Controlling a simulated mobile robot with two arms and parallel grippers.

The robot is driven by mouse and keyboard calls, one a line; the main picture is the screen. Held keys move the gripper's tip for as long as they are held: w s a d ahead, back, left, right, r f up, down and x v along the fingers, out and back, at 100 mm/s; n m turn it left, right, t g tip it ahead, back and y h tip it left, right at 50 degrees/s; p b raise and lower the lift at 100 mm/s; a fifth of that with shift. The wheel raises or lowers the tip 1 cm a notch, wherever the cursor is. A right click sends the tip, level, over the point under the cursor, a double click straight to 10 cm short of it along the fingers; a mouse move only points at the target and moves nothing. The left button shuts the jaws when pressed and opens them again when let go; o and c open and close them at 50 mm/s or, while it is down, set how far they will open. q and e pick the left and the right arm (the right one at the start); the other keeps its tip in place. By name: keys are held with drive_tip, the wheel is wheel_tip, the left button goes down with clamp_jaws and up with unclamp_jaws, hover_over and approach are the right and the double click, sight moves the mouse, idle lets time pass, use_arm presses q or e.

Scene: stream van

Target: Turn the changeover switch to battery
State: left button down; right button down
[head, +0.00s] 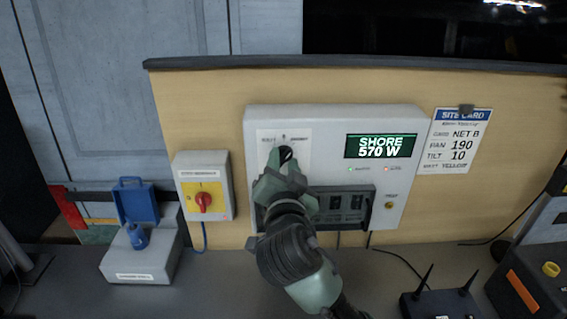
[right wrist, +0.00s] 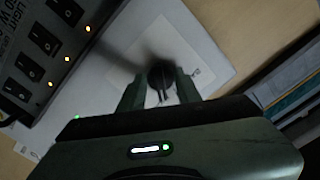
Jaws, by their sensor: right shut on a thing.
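The changeover switch is on the upper left of the white wall panel (head: 320,115), on a pale label plate (head: 302,160). Its dark knob (head: 286,152) shows just above my right gripper (head: 281,165). In the right wrist view the round black knob (right wrist: 161,72) sits between the two fingers of my right gripper (right wrist: 160,88), which is shut on it. The fingers partly cover the knob, and its exact pointing is hard to tell. The panel's green display (head: 380,146) reads SHORE 570 W. My left gripper is not in view.
A grey box with a red rotary knob (head: 203,201) on yellow is left of the panel. A row of black rocker switches (head: 345,203) lies below the display. A blue plug and socket (head: 138,205) and a black antenna box (head: 440,303) stand on the counter.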

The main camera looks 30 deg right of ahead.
drive_tip(key=n+p, duration=0.1)
drive_tip(key=n, duration=0.2)
drive_tip(key=shift+n, duration=0.4)
drive_tip(key=n+p, duration=0.1)
drive_tip(key=n, duration=0.2)
drive_tip(key=shift+n+p, duration=0.3)
drive_tip(key=shift+p, duration=0.1)
drive_tip(key=n+p, duration=0.2)
drive_tip(key=n, duration=0.2)
drive_tip(key=shift+d+p, duration=0.1)
drive_tip(key=shift+p, duration=0.25)
drive_tip(key=shift+s+n+p, duration=0.1)
drive_tip(key=shift+n+p, duration=1.05)
drive_tip(key=shift+n, duration=1.05)
drive_tip(key=c, duration=1)
unclamp_jaws()
